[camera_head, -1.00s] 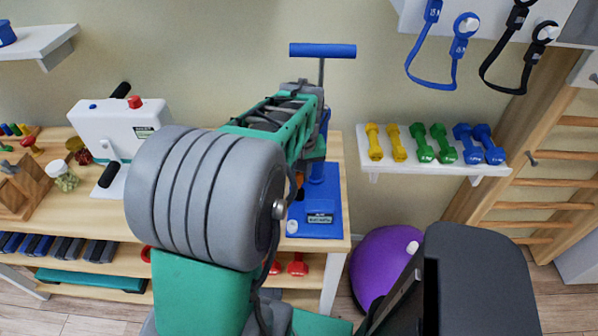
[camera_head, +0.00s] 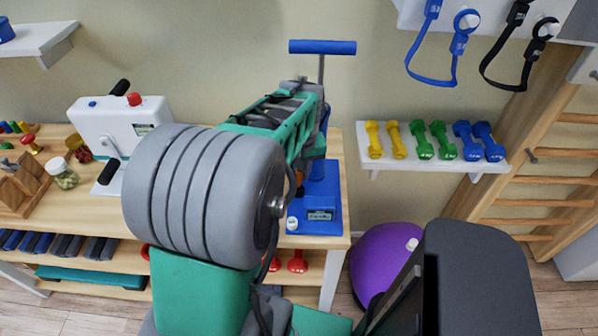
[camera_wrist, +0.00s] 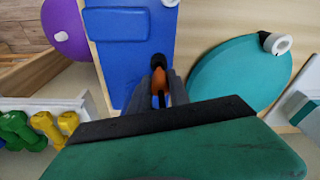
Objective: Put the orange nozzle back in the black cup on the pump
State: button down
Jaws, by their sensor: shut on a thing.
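The blue pump (camera_head: 316,222) stands on the right end of the wooden table, with its T-handle (camera_head: 322,49) upright. Its blue base (camera_wrist: 118,55) fills the upper middle of the wrist view. My gripper (camera_wrist: 160,88) is shut on the orange nozzle (camera_wrist: 159,79), which shows between the grey fingers, above the blue base. A small round black part (camera_wrist: 158,60) shows just past the nozzle. I cannot tell whether it is the black cup or the nozzle's end, or whether they touch. In the head view my arm hides most of the gripper.
A teal disc (camera_wrist: 235,82) with a pale ringed valve lies beside the pump in the wrist view. A white device (camera_head: 120,125) stands left on the table (camera_head: 95,205). Dumbbells sit on a white shelf (camera_head: 430,165) to the right, above a purple ball (camera_head: 385,260).

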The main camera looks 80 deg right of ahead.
jog(key=shift+f+b, duration=0.95)
jog(key=shift+f, duration=0.55)
dwell(0.4)
jog(key=c, duration=1.1)
grip_release()
jog(key=shift+c, duration=0.2)
jog(key=shift+r, duration=0.15)
jog(key=shift+r+p, duration=2.65)
jog(key=shift+r, duration=0.8)
jog(key=shift+s+f, duration=0.1)
